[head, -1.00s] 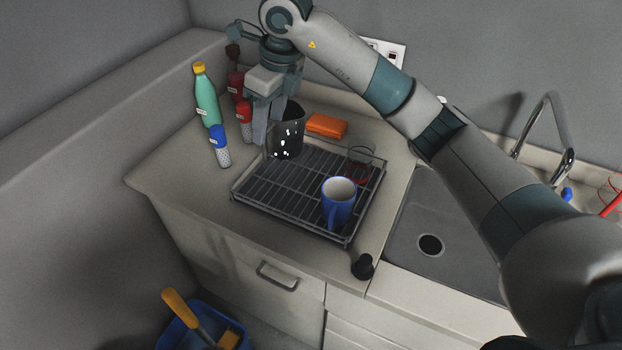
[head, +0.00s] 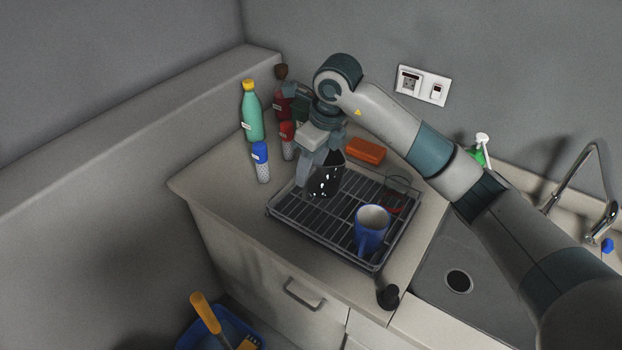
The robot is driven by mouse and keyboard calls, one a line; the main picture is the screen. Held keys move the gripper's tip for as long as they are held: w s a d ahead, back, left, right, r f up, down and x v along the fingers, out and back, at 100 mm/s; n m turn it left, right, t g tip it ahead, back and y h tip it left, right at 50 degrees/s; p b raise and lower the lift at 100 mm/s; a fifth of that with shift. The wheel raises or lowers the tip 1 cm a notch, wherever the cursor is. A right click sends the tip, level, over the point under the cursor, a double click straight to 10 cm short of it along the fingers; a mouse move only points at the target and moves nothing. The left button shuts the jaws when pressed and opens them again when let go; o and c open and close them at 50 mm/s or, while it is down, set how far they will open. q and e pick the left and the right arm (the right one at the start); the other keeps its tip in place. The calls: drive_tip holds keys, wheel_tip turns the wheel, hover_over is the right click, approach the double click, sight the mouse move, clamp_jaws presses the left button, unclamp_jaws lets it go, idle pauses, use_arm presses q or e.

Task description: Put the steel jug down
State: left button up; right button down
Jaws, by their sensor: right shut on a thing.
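The steel jug (head: 327,177) looks dark with bright white spots. My right gripper (head: 306,173) is shut on its left side. The jug appears upright at the back left part of the wire dish rack (head: 318,237). I cannot tell whether its base touches the rack, and its far side is partly hidden by the gripper. My left gripper is not in view.
A blue mug (head: 371,230) and a clear glass (head: 401,193) stand on the rack. An orange sponge (head: 366,150) lies behind it. A green bottle (head: 251,115), a blue-capped shaker (head: 261,163) and a red-capped shaker (head: 287,142) stand left. The sink (head: 470,255) is right.

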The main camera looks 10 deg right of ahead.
sight(319, 178)
wheel_tip(319, 178, down, 3)
drive_tip(key=shift+f+p, duration=0.15)
drive_tip(key=shift+p, duration=0.75)
drive_tip(key=shift+f, duration=0.45)
drive_tip(key=shift+f+b, duration=0.2)
drive_tip(key=shift+b, duration=0.15)
drive_tip(key=c, duration=1)
unclamp_jaws()
drive_tip(key=shift+r, duration=0.1)
